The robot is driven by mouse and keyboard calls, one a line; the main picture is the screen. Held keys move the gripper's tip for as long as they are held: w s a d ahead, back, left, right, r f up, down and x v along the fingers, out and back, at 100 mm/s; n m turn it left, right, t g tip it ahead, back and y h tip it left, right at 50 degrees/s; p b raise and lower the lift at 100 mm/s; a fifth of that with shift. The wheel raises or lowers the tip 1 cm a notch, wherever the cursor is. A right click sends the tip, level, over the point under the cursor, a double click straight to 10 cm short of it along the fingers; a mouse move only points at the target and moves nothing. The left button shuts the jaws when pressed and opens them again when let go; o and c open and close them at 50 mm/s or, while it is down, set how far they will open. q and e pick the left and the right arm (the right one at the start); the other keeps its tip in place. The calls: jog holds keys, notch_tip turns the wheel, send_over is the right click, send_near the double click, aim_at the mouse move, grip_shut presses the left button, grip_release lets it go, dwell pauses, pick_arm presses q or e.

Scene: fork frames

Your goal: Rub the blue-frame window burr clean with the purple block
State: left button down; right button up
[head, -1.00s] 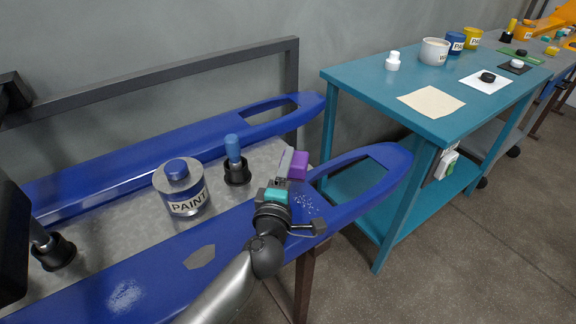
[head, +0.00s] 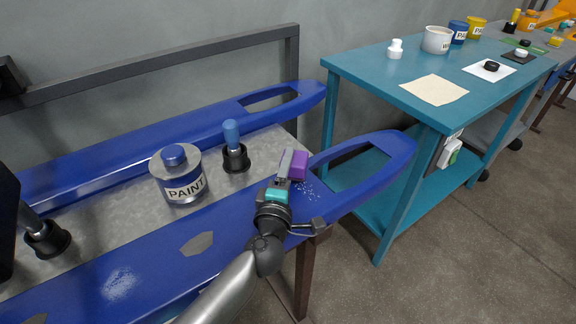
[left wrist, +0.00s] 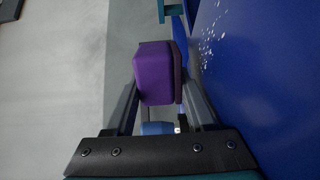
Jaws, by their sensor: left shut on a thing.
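My left gripper (head: 292,164) is shut on the purple block (head: 299,166), which also shows between the fingers in the left wrist view (left wrist: 155,73). The near blue frame (head: 400,152) has a long window opening at its right end. The burr (head: 312,187) is a patch of white specks on the frame near the left end of that opening, close below and right of the block. Its specks also show in the left wrist view (left wrist: 212,30), right of the block. I cannot tell whether the block touches the frame. My right gripper is not in view.
A paint can (head: 179,180) and a blue-handled tool in a black holder (head: 235,157) stand on the grey table behind the near frame. A second blue frame (head: 150,145) lies behind them. A teal cart (head: 385,80) stands at the right, carrying a beige sheet (head: 434,89).

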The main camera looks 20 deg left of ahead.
pick_arm(q)
jog(key=shift+s+f, duration=0.1)
jog(key=shift+f, duration=0.35)
jog(key=c, duration=0.5)
grip_release()
jog(key=shift+r+p, duration=0.45)
jog(key=shift+p, duration=0.1)
jog(key=shift+c, duration=0.3)
jog(key=shift+r, duration=0.1)
grip_shut()
dwell(0.9)
